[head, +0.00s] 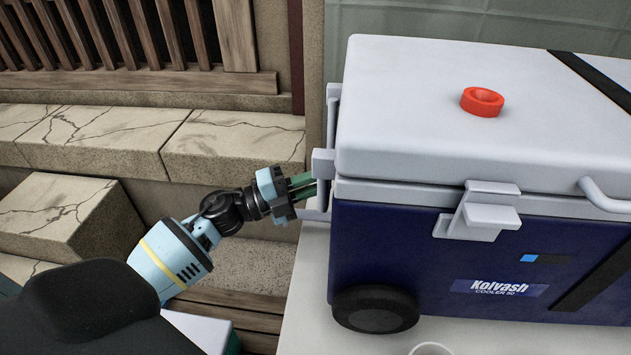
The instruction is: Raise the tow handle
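The blue cooler (420,245) with a pale grey lid (430,110) stands on the right, its lid closed. A pale grey tow handle (332,110) shows at the cooler's left side as a narrow upright part, with a block and a lower part near my fingers. Most of the handle is hidden by the cooler and seen edge-on. My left gripper (303,185) reaches in from the left, its green fingers right at the lower part of the handle. The fingertips are partly hidden, so I cannot tell whether they grip it. My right gripper is out of view.
A red ring-shaped piece (482,101) lies on the lid. A latch (482,212) and a black wheel (375,309) are on the cooler's near side. A white cup rim (432,349) shows on the pale table (310,325). Stone steps (235,145) lie to the left.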

